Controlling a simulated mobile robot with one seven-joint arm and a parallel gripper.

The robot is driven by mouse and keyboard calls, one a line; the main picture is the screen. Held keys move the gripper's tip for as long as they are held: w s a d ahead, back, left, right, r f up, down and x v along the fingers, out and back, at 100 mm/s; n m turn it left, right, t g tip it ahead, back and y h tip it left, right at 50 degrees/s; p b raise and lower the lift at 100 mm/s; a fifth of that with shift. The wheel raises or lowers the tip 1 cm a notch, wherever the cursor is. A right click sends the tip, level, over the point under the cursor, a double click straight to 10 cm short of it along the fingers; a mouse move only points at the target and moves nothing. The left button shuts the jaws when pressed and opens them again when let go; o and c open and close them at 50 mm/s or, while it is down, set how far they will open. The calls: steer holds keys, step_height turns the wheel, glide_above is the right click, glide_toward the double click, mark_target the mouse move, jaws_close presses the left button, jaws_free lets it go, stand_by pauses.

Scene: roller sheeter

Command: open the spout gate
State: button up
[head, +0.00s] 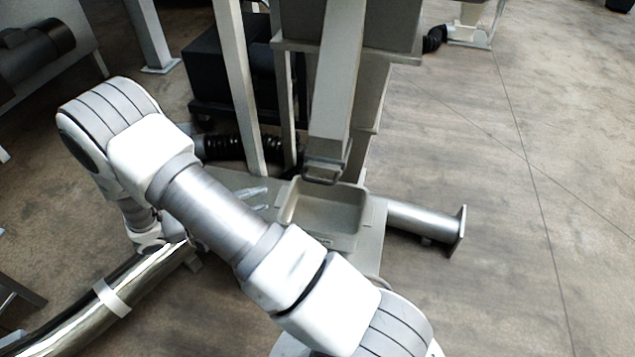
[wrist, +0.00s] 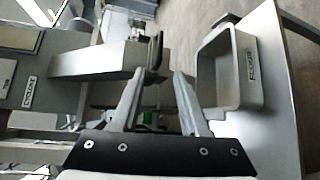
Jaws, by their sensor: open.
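The spout (head: 338,90) is a grey square chute slanting down over a bin. The spout gate (head: 322,173), with a dark handle, sits at its lower end. In the wrist view the spout (wrist: 95,60) comes in from the left, and the dark gate handle (wrist: 156,50) stands at its mouth. My gripper (wrist: 160,75) is open and empty, its fingertips pointing at the space by the handle, the left finger nearest it. I cannot tell whether they touch. In the head view the fingers (head: 258,196) show partly behind my arm, left of the gate.
The beige bin (head: 347,235) stands below the spout and shows at the right in the wrist view (wrist: 243,92). A grey machine leg (head: 238,85) rises left of the spout. A metal pipe (head: 425,222) sticks out to the right. Floor at the right is clear.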

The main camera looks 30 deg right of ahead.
mark_target(315, 182)
steer(key=d+b, duration=0.1)
steer(key=d, duration=0.4)
steer(key=d+f, duration=0.1)
steer(key=d, duration=0.4)
steer(key=s+d+f+b, duration=0.1)
steer(key=d, duration=0.5)
steer(key=shift+s+d+f+b, duration=0.1)
steer(key=shift+f+b, duration=0.15)
steer(key=shift+b, duration=0.05)
steer(key=shift+c, duration=0.3)
jaws_close()
stand_by(0.3)
